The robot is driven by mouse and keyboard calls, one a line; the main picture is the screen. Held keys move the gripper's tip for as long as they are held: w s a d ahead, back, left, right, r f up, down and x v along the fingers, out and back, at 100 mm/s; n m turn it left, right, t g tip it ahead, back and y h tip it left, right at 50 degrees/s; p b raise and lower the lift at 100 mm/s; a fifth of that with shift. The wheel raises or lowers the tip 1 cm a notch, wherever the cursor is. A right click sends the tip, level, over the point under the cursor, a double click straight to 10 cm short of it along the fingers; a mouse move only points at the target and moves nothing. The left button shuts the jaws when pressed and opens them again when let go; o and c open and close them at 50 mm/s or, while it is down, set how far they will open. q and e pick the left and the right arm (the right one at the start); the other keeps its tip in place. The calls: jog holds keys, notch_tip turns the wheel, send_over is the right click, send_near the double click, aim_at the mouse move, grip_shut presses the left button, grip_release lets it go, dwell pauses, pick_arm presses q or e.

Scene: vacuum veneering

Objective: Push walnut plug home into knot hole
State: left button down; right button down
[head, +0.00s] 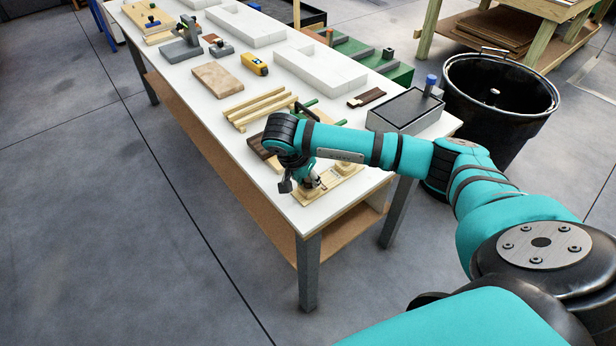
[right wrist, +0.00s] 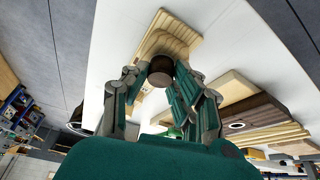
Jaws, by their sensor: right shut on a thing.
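The walnut plug (right wrist: 160,72) is a short dark brown cylinder between the fingertips of my right gripper (head: 309,187) in the right wrist view. The gripper is shut on it. Beyond the plug is a pale wood board (right wrist: 172,36) with visible grain; a pale board also lies under the gripper in the head view (head: 325,181), near the table's front corner. The knot hole is hidden, and I cannot tell whether the plug touches the board or sits in a hole. My left gripper is out of view.
The white table (head: 200,62) holds pale wood strips (head: 258,106), a brown panel (head: 217,79), a yellow tool (head: 254,65) and white blocks (head: 320,68). A grey box (head: 405,109) stands at the right end. A black bin (head: 500,90) stands beyond it.

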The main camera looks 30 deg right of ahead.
aim_at(308, 180)
jog(key=shift+r, duration=0.15)
jog(key=shift+r+p, duration=1.1)
jog(key=shift+r, duration=0.7)
